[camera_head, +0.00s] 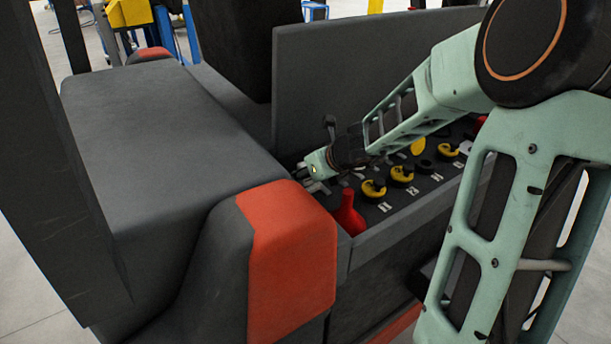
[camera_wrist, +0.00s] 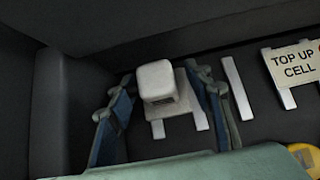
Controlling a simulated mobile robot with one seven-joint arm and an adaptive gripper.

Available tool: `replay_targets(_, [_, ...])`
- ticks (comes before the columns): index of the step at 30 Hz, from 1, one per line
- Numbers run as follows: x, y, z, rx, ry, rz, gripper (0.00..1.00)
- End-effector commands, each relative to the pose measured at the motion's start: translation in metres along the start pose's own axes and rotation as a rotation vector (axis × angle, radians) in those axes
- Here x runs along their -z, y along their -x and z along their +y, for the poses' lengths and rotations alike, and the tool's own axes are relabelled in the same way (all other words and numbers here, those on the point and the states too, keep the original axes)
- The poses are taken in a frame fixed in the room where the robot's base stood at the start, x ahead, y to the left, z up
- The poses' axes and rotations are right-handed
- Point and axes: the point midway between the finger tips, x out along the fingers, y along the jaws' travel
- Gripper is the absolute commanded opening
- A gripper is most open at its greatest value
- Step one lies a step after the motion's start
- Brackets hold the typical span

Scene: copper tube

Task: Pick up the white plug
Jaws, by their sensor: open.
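The white plug (camera_wrist: 157,81) is a small rounded white block on a pale plate at the bottom of a dark compartment in the wrist view. My gripper (camera_wrist: 160,105) is open, with one blue-and-grey finger to the left of the plug and the other close along its right side. I see no clear contact between fingers and plug. In the head view my gripper (camera_head: 312,178) reaches down into the near left end of the battery box. The plug cannot be made out there; my gripper and the casing hide that spot.
In the box are yellow-and-black caps (camera_head: 374,189) and a red terminal cover (camera_head: 348,214) at the near end. A "TOP UP CELL" label (camera_wrist: 296,63) lies right of the plug. A dark wall (camera_wrist: 62,105) stands close on the left. The upright lid (camera_head: 370,75) rises behind my arm.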

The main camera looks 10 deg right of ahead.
Motion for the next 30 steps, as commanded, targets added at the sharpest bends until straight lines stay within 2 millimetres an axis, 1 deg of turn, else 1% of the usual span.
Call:
replay_targets(3, [-0.0003,0.0003,0.0001,0.0,0.0,0.0,0.46])
replay_targets(15, [-0.0001,0.0005,0.0002,0.0,0.0,0.0,0.02])
replay_targets(16, [-0.0003,0.0006,0.0001,0.0,0.0,0.0,0.01])
replay_targets(25, [-0.0017,0.002,0.0001,0.0,0.001,0.0,0.0])
replay_targets(30, [-0.0082,0.0082,0.0002,0.0,0.001,-0.001,0.0])
